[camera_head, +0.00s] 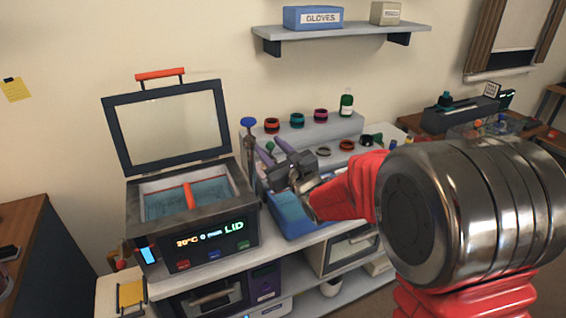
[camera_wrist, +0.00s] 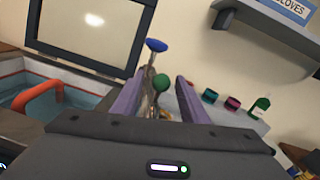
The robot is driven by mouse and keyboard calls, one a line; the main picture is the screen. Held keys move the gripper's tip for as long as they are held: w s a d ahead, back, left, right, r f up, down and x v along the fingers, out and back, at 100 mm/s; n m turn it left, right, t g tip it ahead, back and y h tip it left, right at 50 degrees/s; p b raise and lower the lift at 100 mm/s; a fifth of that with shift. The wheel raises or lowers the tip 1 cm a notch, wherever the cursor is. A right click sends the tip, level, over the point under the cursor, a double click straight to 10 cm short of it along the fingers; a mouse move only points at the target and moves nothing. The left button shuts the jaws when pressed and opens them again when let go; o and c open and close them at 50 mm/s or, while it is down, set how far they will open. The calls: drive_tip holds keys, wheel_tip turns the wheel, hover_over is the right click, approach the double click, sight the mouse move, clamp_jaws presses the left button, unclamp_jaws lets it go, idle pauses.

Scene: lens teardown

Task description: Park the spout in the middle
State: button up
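The orange-red spout (camera_head: 189,196) lies over the teal-blue basin of the open bath unit (camera_head: 205,229), near the basin's middle in the head view. In the wrist view the curved spout (camera_wrist: 40,96) is at the left, outside my fingers. My gripper (camera_head: 268,146) is to the right of the bath, with its purple fingers apart. In the wrist view my gripper (camera_wrist: 158,82) is open. A green knob (camera_wrist: 162,82) and a thin blue-topped stalk (camera_wrist: 156,46) show between the fingers; I cannot tell their depth. Nothing is visibly gripped.
The bath's hinged lid (camera_head: 168,125) stands open, with a red handle on top. The blue-topped stalk (camera_head: 248,122) rises beside my fingers. A blue tray (camera_head: 290,216) lies under my gripper. Rings and a green bottle (camera_head: 346,104) stand on the grey step behind. A wall shelf (camera_head: 340,30) hangs above.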

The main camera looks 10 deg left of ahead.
drive_tip(key=v, duration=1.3)
drive_tip(key=shift+s, duration=0.1)
drive_tip(key=shift+c, duration=0.5)
